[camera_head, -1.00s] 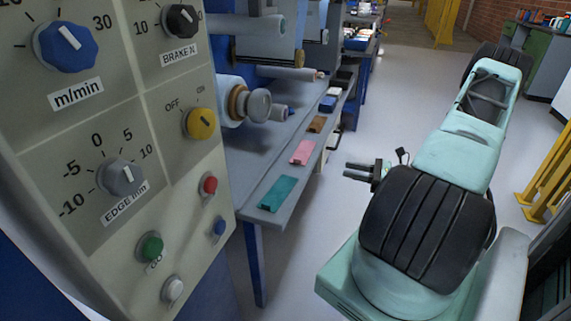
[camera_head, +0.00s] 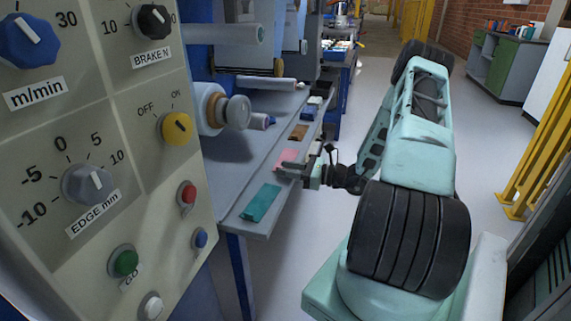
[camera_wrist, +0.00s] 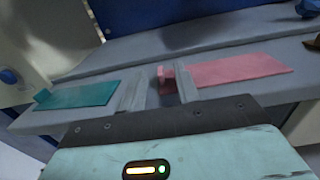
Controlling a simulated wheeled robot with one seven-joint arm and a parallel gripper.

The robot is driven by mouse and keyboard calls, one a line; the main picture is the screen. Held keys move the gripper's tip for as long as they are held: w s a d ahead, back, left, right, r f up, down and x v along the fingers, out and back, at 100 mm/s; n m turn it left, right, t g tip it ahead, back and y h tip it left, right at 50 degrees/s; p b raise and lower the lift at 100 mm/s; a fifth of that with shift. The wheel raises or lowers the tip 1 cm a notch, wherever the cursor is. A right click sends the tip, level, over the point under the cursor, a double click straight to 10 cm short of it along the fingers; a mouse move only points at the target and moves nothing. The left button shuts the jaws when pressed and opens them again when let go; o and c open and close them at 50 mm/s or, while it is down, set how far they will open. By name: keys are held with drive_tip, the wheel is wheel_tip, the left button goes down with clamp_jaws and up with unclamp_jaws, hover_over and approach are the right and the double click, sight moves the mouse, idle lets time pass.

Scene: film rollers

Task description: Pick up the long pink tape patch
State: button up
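The long pink tape patch (camera_head: 288,155) lies on the grey ledge of the machine. In the wrist view the pink patch (camera_wrist: 240,69) stretches right from my gripper (camera_wrist: 158,84). My gripper is open, and a raised pink end of the patch shows between its two fingers, nearer the right one. I cannot tell whether a finger touches it. In the head view my gripper (camera_head: 294,170) is at the ledge's outer edge, beside the pink patch, and covers part of it.
A teal patch (camera_head: 261,203) lies nearer on the ledge; it is left of my gripper in the wrist view (camera_wrist: 80,96). A brown patch (camera_head: 298,132) and a blue box (camera_head: 309,114) lie farther along. A control panel (camera_head: 100,150) stands at left. Yellow railing (camera_head: 535,165) stands at right.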

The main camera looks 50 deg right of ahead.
drive_tip(key=shift+x, duration=1.25)
clamp_jaws()
drive_tip(key=shift+r, duration=0.1)
wheel_tip(320, 180, up, 10)
drive_tip(key=p, duration=0.3)
drive_tip(key=shift+s, duration=0.15)
